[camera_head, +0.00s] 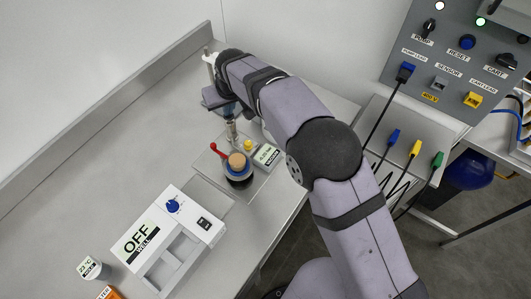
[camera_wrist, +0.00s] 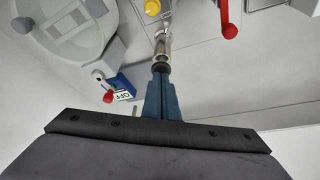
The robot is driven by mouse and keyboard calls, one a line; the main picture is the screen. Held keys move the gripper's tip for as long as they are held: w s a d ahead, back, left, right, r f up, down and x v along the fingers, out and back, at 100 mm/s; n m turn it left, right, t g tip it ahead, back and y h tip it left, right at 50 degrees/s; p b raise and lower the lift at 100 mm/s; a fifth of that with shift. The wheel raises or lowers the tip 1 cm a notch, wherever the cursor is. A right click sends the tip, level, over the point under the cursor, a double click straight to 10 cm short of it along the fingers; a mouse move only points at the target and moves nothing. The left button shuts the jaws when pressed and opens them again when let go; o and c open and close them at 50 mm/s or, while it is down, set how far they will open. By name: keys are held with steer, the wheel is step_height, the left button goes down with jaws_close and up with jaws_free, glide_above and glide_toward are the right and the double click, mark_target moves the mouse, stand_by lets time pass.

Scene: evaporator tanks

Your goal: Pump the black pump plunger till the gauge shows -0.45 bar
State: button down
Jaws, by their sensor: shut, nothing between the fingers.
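My gripper (camera_wrist: 160,78) is shut, with its blue fingers together and empty. In the wrist view its tips are at or just above the black pump plunger (camera_wrist: 160,67), in line with it; I cannot tell whether they touch. Below the plunger is the silver pump cylinder (camera_wrist: 161,45), upright on the plate. In the head view my gripper (camera_head: 228,112) points down over the cylinder (camera_head: 232,132), and the plunger top is hidden. The gauge (camera_head: 266,155) is a small white display beside the pump; its digits are too small to read surely.
A stoppered vessel (camera_head: 238,172), a red lever (camera_head: 218,152) and a yellow knob (camera_head: 248,145) stand close to the pump. A white unit reading OFF (camera_head: 140,238) is nearer. A control panel (camera_head: 455,55) with plugs is at right.

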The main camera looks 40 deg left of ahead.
steer(key=shift+f+b, duration=0.3)
steer(key=shift+f, duration=0.45)
steer(key=shift+r, duration=0.1)
steer(key=shift+r+p, duration=1.8)
steer(key=shift+r, duration=0.45)
steer(key=shift+f, duration=0.2)
